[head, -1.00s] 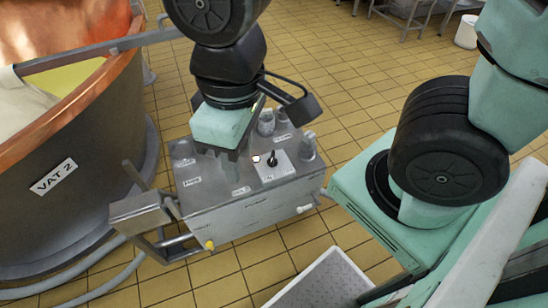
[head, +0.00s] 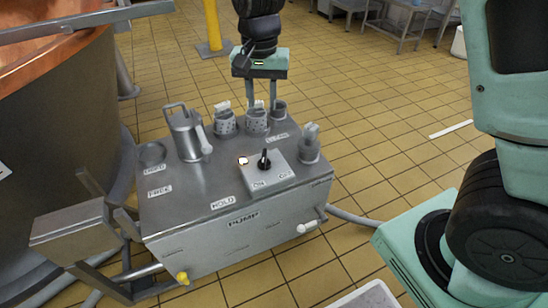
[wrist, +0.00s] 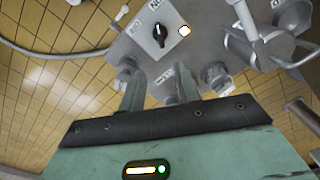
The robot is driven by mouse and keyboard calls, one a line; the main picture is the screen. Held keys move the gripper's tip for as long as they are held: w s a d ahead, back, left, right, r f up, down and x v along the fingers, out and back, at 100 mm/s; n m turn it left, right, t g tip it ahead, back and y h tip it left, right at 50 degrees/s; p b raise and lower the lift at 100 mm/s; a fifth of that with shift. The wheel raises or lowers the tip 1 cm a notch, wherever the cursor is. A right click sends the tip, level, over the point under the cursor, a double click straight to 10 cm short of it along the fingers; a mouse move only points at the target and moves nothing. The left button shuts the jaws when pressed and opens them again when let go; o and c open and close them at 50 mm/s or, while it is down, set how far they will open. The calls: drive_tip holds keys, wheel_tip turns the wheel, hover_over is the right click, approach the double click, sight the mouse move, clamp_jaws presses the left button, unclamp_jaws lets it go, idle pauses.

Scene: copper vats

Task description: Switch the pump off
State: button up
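The pump's switch is a black knob (head: 265,160) on a pale square plate (head: 281,181) marked ON and OFF, on top of the steel pump box (head: 200,235). I cannot tell which mark the knob points to. A lit white lamp (head: 242,160) sits left of the plate. My gripper (head: 262,105) points down beyond the knob, near the cups at the back edge, with its fingers apart and nothing between them. In the wrist view the knob (wrist: 159,34) and lamp (wrist: 184,30) lie ahead of the fingertips, apart from them.
A steel jug (head: 186,135) stands at the box's back left. Several containers of tools, including one at the right (head: 309,145), stand along the back and right edges. A copper vat (head: 70,130) is at the left. Tiled floor behind and right is mostly open.

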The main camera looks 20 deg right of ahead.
sight(264, 155)
wheel_tip(264, 155, down, 17)
drive_tip(key=b, duration=0.5)
drive_tip(key=shift+f, duration=0.1)
clamp_jaws()
